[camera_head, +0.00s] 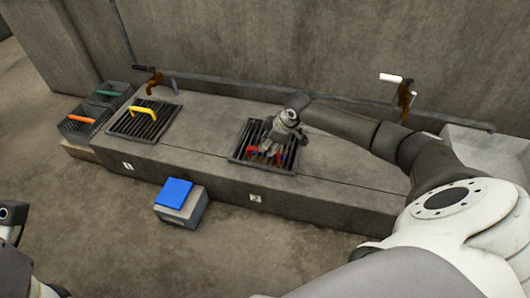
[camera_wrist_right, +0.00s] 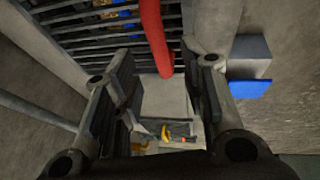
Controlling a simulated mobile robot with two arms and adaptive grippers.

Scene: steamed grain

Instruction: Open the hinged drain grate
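Two dark slatted drain grates are set in the top of a concrete ledge. The right grate (camera_head: 236,154), by the label 2, has a red handle (camera_wrist_right: 152,35), largely hidden by my gripper in the head view. My right gripper (camera_head: 268,150) is over this grate; in the right wrist view its fingers (camera_wrist_right: 163,75) are apart, with the red handle running into the space between them. I cannot tell whether they touch it. The left grate (camera_head: 121,127), by the label 1, lies flat with a yellow handle (camera_head: 144,107). Both grates look closed. My left gripper's fingers are out of frame.
A grey box with a blue lid (camera_head: 174,193) stands on the floor before the ledge. Dark baskets with an orange handle (camera_head: 81,118) and a green handle (camera_head: 108,93) are at the left end. Brown taps (camera_head: 404,98) and a pipe line the back wall.

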